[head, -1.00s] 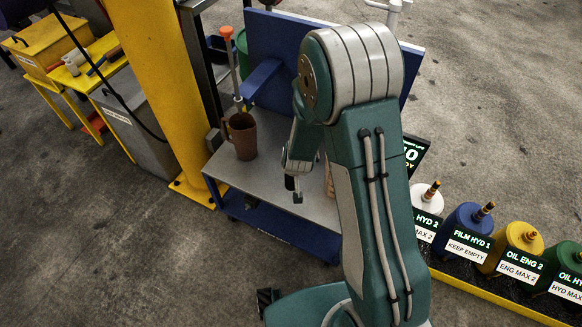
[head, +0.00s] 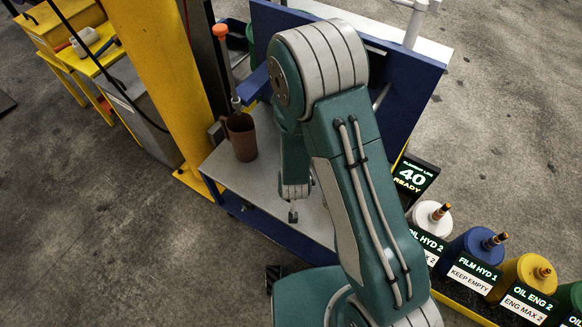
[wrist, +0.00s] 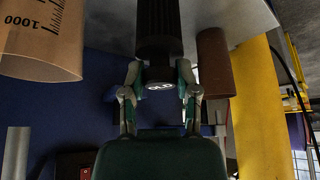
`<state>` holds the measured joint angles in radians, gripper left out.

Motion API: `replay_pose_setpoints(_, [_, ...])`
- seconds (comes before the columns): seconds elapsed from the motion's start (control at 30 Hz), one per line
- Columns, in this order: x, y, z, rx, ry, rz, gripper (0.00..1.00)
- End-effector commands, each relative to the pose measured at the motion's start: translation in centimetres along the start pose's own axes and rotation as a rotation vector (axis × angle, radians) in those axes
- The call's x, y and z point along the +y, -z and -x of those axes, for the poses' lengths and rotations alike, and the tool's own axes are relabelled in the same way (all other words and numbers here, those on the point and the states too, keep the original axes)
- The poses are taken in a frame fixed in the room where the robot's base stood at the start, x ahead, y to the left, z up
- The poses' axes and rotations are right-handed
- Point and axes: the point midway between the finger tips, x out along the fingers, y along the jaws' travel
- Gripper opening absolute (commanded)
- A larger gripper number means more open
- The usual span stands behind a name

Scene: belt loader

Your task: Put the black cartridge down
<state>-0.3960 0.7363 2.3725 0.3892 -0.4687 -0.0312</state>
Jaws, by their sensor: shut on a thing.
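The black cartridge (wrist: 159,32) is ribbed and dark, with a pale "OLD" mark on its near end. In the wrist view my gripper (wrist: 160,74) is shut on it near that marked end. The cartridge's far end runs out of the top of the picture, so I cannot tell whether it touches the grey bench top (wrist: 240,18). In the head view my gripper (head: 293,214) is low over the grey bench top (head: 232,178), right of a brown mug (head: 242,140). The cartridge cannot be made out there.
A brown cylinder, likely the mug (wrist: 214,62), stands close by in the wrist view. A graduated clear beaker (wrist: 40,45) is on the other side. A blue panel (head: 395,95) stands behind my arm. Labelled bottles (head: 474,260) line the right. A yellow post (head: 160,90) is left.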

Motion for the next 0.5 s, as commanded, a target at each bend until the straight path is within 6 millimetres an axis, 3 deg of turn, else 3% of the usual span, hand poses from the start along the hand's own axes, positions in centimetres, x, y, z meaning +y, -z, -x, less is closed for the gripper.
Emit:
replay_pose_setpoints(0.37, [-1.7, 5.1, -6.8, 0.001, 0.004, -0.003, 0.00])
replay_pose_setpoints(0.5, [-2.2, 5.6, -9.8, -0.002, 0.005, -0.002, 0.00])
